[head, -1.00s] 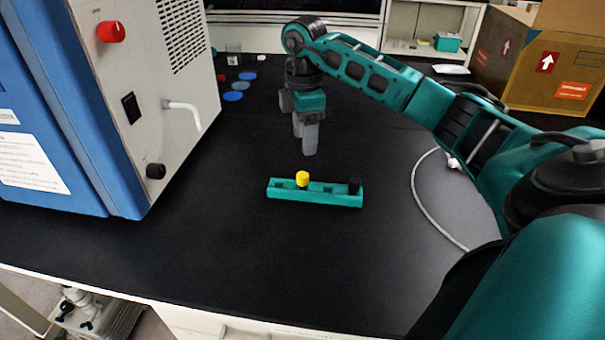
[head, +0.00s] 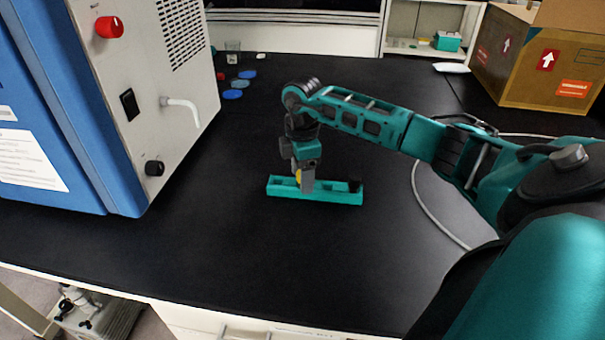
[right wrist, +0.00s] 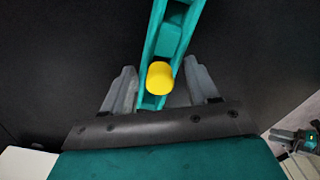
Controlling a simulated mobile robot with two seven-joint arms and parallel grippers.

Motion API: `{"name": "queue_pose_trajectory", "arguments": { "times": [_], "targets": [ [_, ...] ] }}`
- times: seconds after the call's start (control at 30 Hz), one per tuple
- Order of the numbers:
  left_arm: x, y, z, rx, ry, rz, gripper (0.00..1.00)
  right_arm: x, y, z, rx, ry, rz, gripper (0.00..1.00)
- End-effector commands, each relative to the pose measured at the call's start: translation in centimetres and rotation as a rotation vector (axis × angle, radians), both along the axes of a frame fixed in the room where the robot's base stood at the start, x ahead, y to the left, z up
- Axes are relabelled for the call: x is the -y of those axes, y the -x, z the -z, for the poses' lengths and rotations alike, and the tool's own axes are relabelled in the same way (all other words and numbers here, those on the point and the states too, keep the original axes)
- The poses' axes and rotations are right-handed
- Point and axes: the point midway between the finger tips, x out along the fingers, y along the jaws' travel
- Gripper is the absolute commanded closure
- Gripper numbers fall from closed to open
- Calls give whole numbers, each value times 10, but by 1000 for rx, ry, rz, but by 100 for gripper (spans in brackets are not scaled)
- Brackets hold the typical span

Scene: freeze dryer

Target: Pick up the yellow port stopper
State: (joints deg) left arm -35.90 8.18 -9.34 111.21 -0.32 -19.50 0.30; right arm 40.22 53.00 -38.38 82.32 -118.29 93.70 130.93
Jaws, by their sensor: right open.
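The yellow port stopper (right wrist: 160,79) stands in a slot of the teal rack (right wrist: 178,28). In the head view the stopper (head: 298,177) is mostly hidden behind my right gripper, and the rack (head: 335,197) lies on the black bench. My right gripper (head: 305,186) is down at the rack. In the right wrist view the fingers of this gripper (right wrist: 164,88) are open, one on each side of the stopper, with a visible gap to it on both sides. My left gripper is not in view.
A blue and white machine (head: 150,100) with a tube (head: 183,107) stands at the left. Several blue discs (head: 233,94) lie beside it. A cardboard box (head: 535,60) is at the back right. A white cable (head: 428,210) curves right of the rack. The front bench is clear.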

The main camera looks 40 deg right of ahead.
Motion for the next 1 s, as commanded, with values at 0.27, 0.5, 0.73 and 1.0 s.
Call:
{"name": "queue_pose_trajectory", "arguments": {
  "times": [0.27, 0.5, 0.73, 1.0],
  "targets": [
    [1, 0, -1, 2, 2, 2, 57, 0, 0, 0, 0, 0, 0, 59],
    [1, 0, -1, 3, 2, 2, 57, 0, 0, -1, 0, 0, 1, 82],
    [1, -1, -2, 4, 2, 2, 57, 0, 0, -1, 0, 0, 1, 100],
    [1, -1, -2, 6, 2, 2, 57, 0, 0, -1, 0, 0, 1, 100]
  ]
}}
